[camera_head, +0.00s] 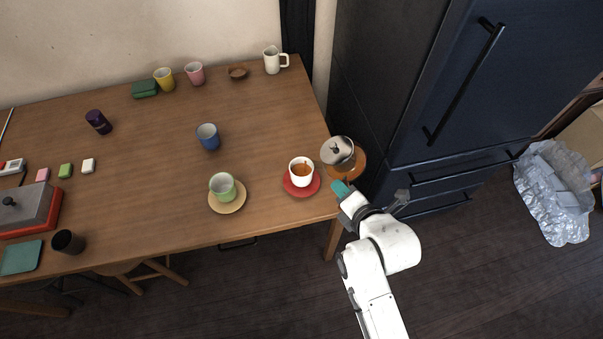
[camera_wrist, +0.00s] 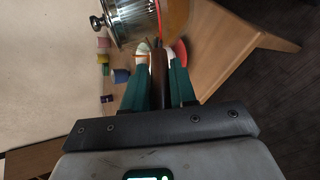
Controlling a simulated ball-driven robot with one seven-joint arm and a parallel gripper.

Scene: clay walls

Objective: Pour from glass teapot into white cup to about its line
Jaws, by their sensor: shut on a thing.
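The glass teapot (camera_head: 340,151), with a metal lid and amber body, is at the table's right end, right of the white cup. It looks tilted; its upper part shows close up in the wrist view (camera_wrist: 130,20). My gripper (camera_head: 342,188) is shut on its brown handle, which lies between the teal fingers in the wrist view (camera_wrist: 159,76). The white cup (camera_head: 293,178) stands upright on a red saucer (camera_head: 302,191) and holds amber tea. A thin amber streak shows near the cup in the wrist view. The cup's line is not visible.
A green cup (camera_head: 222,188) on a tan saucer (camera_head: 227,207) and a blue cup (camera_head: 208,138) stand left of the white cup. A white mug (camera_head: 271,61) is at the back. A dark fridge (camera_head: 410,95) stands right of the table (camera_head: 150,210).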

